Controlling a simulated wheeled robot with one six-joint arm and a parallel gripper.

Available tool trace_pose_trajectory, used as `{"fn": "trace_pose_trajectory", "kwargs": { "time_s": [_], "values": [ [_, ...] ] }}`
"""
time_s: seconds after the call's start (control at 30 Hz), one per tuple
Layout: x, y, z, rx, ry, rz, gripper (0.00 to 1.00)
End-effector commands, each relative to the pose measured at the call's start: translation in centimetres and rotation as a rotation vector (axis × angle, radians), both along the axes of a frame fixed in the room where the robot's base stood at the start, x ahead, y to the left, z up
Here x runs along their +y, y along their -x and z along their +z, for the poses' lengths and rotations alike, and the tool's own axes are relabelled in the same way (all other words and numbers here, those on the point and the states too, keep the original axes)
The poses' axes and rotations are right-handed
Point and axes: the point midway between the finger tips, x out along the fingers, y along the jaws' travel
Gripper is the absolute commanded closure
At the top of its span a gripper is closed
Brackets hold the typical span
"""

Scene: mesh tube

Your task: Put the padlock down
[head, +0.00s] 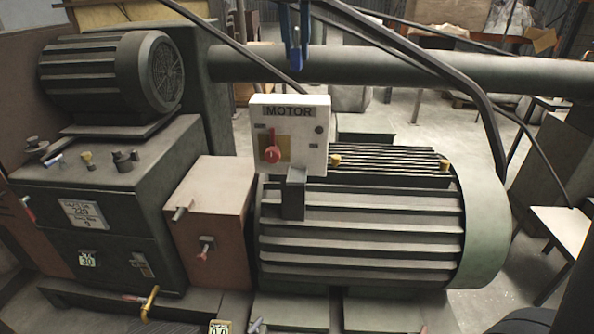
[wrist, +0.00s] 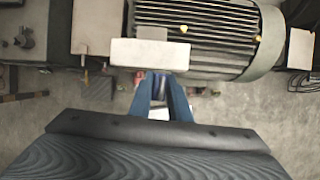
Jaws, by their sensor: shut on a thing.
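My gripper (head: 295,58) hangs at the top of the head view, its blue fingers pointing down above the white MOTOR switch box (head: 290,135). In the wrist view my gripper (wrist: 161,78) has its blue fingertips close together just in front of that box (wrist: 150,55). The fingers are shut on a small dark thing between the tips, which I take to be the padlock (wrist: 160,84). Its shape is mostly hidden by the fingers.
The green ribbed motor (head: 360,235) stands under and beside the box. A gearbox (head: 100,215) with a smaller motor (head: 105,75) stands left. A thick pipe (head: 420,75) crosses behind, with a bent dark bar at right. Bare floor (wrist: 45,115) shows in front of the machine.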

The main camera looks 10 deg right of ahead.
Motion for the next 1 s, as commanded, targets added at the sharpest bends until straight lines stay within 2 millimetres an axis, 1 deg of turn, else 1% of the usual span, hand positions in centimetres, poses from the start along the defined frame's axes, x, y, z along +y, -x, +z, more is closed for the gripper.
{"fn": "trace_pose_trajectory", "kwargs": {
  "time_s": [0.03, 0.13, 0.17, 0.27, 1.0],
  "values": [
    [-0.1, 0.1, 0.6, -0.001, -0.001, 0.024, 1.00],
    [-0.2, 0.2, 0.7, 0.001, 0.000, 0.055, 1.00],
    [-0.2, 0.2, 0.5, 0.001, 0.000, 0.059, 1.00],
    [-0.4, 0.3, -1.1, 0.005, 0.001, 0.061, 1.00],
    [-0.3, 0.4, -19.1, 0.007, 0.002, 0.060, 1.00]
  ]
}}
